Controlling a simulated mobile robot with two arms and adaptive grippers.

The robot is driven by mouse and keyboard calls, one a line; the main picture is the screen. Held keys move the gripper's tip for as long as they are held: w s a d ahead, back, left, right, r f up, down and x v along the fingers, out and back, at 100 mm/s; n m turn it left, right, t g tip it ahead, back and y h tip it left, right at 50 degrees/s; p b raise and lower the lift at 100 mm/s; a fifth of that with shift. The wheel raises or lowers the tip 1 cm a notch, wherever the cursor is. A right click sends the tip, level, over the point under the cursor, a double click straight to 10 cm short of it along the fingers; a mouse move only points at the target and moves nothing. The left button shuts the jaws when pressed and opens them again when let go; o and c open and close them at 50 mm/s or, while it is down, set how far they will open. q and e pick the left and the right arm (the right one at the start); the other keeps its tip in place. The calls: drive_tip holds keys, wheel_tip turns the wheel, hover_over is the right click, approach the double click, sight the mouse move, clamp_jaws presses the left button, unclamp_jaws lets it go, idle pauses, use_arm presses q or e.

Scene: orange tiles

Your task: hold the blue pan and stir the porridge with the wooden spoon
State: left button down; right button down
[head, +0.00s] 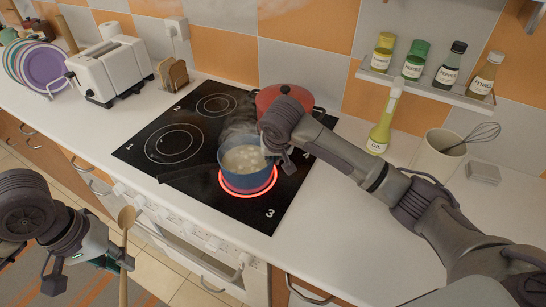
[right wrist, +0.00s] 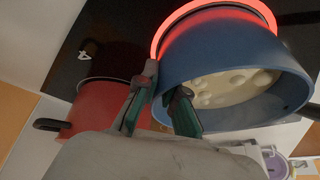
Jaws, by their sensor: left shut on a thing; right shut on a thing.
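The blue pan (head: 240,180) stands on the glowing front-right burner of the hob, with pale, lumpy porridge (head: 245,159) in it. Its dark handle points left in the head view. My right gripper (head: 283,158) is shut on the right side of the pan's wall; the right wrist view shows its fingers (right wrist: 160,108) at the blue pan (right wrist: 225,60) and the porridge (right wrist: 225,88). My left gripper (head: 122,262) is shut on the wooden spoon (head: 126,218), which is upright, bowl up, in front of the counter and away from the pan.
A red pot (head: 315,108) stands behind the pan, close to my right gripper; it also shows in the right wrist view (right wrist: 85,108). The black hob (head: 150,165) has free burners at left. An oil bottle (head: 383,125) and a whisk crock (head: 435,158) stand right. A toaster (head: 112,70) is far left.

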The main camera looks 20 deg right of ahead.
idle(0.3)
use_arm(q)
drive_tip(key=w+d+r+n+t+h, duration=0.1)
drive_tip(key=w+d+r+n+h, duration=0.5)
drive_tip(key=d, duration=0.3)
drive_tip(key=w+d+r+n+t+h, duration=0.2)
drive_tip(key=w+d+r+n+h, duration=0.3)
drive_tip(key=w+d, duration=0.4)
drive_tip(key=w+d+r+n+t+h, duration=0.1)
drive_tip(key=w+d+r+n+h, duration=0.45)
drive_tip(key=d, duration=0.45)
wheel_tip(320, 180, down, 13)
drive_tip(key=n+y, duration=0.1)
drive_tip(key=n, duration=0.1)
drive_tip(key=shift+w, duration=0.45)
drive_tip(key=shift+a, duration=0.15)
